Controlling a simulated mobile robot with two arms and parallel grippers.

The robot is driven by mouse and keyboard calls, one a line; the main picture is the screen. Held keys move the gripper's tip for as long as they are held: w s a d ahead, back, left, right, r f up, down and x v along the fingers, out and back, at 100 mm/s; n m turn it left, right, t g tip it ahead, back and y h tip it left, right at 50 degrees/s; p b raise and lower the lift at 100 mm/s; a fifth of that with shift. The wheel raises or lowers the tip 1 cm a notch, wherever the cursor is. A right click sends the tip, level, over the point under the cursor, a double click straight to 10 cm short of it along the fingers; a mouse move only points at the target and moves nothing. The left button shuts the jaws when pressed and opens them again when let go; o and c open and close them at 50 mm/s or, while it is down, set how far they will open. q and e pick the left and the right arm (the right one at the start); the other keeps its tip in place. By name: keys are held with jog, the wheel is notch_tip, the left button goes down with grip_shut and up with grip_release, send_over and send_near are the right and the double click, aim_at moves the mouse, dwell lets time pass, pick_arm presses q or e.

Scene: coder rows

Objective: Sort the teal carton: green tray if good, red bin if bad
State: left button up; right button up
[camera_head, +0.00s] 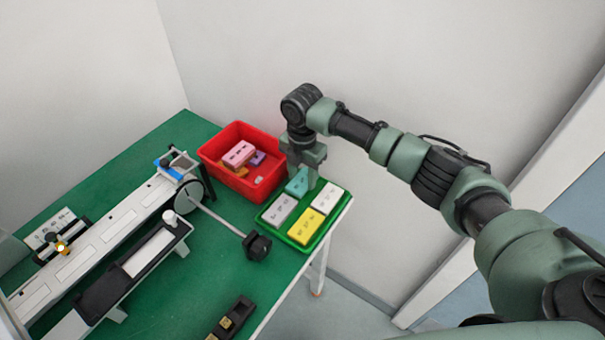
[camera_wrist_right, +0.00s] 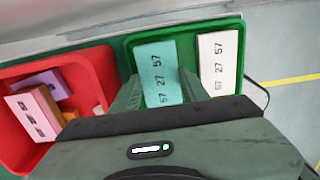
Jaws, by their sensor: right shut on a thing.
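The teal carton (camera_head: 298,183) is at the far left corner of the green tray (camera_head: 292,241), under my right gripper (camera_head: 305,168). In the right wrist view the teal carton (camera_wrist_right: 159,73) shows a printed "57 27 67" and lies between the fingers of my right gripper (camera_wrist_right: 160,92), which is shut on it. It is inside the tray's rim; whether it rests on the tray floor I cannot tell. The red bin (camera_head: 223,140) stands just left of the tray and holds a pink carton (camera_head: 239,153), a purple one and orange ones. My left gripper is not in view.
In the tray are a grey carton (camera_head: 279,210), a white carton (camera_head: 327,198) and a yellow carton (camera_head: 305,226). A long white conveyor-like machine (camera_head: 95,245) with a round disc and a black knob (camera_head: 257,246) on a rod fills the left. A black box (camera_head: 232,318) lies near the front edge.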

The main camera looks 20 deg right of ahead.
jog(key=shift+f, duration=0.55)
dwell(0.5)
jog(key=o, duration=1)
